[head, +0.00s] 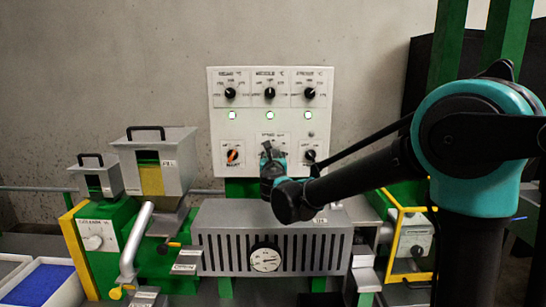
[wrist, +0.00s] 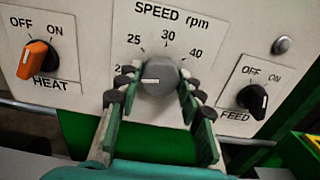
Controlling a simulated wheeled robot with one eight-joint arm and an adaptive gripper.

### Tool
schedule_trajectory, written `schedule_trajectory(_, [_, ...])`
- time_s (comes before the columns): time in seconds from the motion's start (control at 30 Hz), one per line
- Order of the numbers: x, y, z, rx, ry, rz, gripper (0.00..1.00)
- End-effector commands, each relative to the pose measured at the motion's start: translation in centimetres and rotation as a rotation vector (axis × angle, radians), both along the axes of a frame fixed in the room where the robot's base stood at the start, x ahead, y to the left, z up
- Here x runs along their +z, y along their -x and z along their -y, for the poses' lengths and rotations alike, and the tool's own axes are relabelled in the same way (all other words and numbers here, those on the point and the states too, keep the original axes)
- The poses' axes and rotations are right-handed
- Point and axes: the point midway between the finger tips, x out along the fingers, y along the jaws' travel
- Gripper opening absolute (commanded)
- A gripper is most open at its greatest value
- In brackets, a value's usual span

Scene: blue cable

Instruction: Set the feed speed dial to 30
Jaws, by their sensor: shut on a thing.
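The feed speed dial (wrist: 163,76) is a grey round knob under the label "SPEED rpm" in the wrist view. Its white pointer line points left, toward a partly hidden mark below 25. The 30 mark (wrist: 168,35) is straight above the knob, with 25 to its upper left and 40 to its upper right. My gripper (wrist: 155,92) is shut on the knob, one finger on each side. In the head view, my gripper (head: 270,160) is at the lower middle of the white control panel (head: 270,125) and hides the dial.
An orange HEAT switch (wrist: 37,58) is left of the dial, and a black FEED switch (wrist: 252,101) is to its right, near my right finger. Three black knobs (head: 270,93) are in the panel's upper row. A grey slotted housing with a gauge (head: 265,259) stands below.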

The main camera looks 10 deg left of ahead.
Motion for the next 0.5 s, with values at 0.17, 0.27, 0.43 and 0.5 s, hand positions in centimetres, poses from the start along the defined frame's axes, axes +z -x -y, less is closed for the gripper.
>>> schedule_trajectory(0.17, [0.00,0.01,0.00,0.000,-0.007,-0.002,0.08])
schedule_trajectory(0.27, [0.00,0.01,0.00,0.000,-0.025,-0.007,0.08])
schedule_trajectory(0.43, [0.00,0.01,0.00,0.000,-0.096,-0.025,0.08])
schedule_trajectory(0.5, [0.00,0.01,0.00,0.000,-0.141,-0.037,0.08])
